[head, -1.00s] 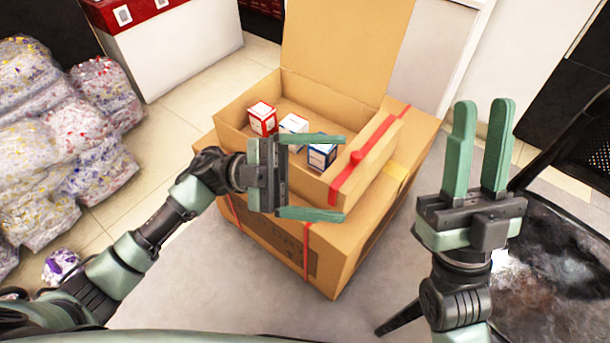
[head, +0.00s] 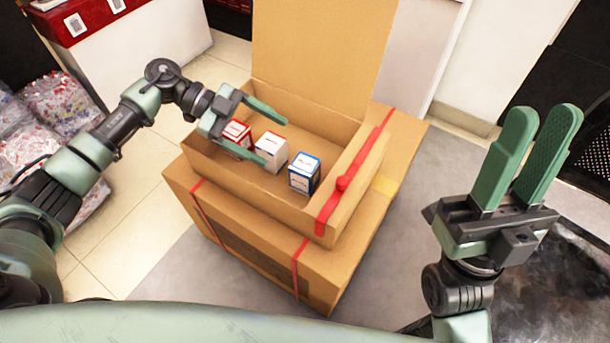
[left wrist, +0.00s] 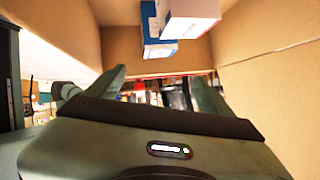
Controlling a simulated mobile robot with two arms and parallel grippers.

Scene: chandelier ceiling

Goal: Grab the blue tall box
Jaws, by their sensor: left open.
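The blue tall box (head: 305,174), with a white top and blue and white sides, stands upright inside an open cardboard carton (head: 343,158). In the left wrist view the blue box (left wrist: 154,46) shows at the top, beyond a whiter box. My left gripper (head: 273,142) is open over the carton's left part, above the red and white boxes and left of the blue box, apart from it. Its fingers point right. My right gripper (head: 546,112) is open and empty, to the right of the carton, fingers pointing up.
A white box (head: 271,154) and a red box (head: 238,132) stand in a row left of the blue box. The carton rests on a larger cardboard box (head: 250,232), its raised flap (head: 325,50) behind. Clear bags (head: 70,110) lie at the left.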

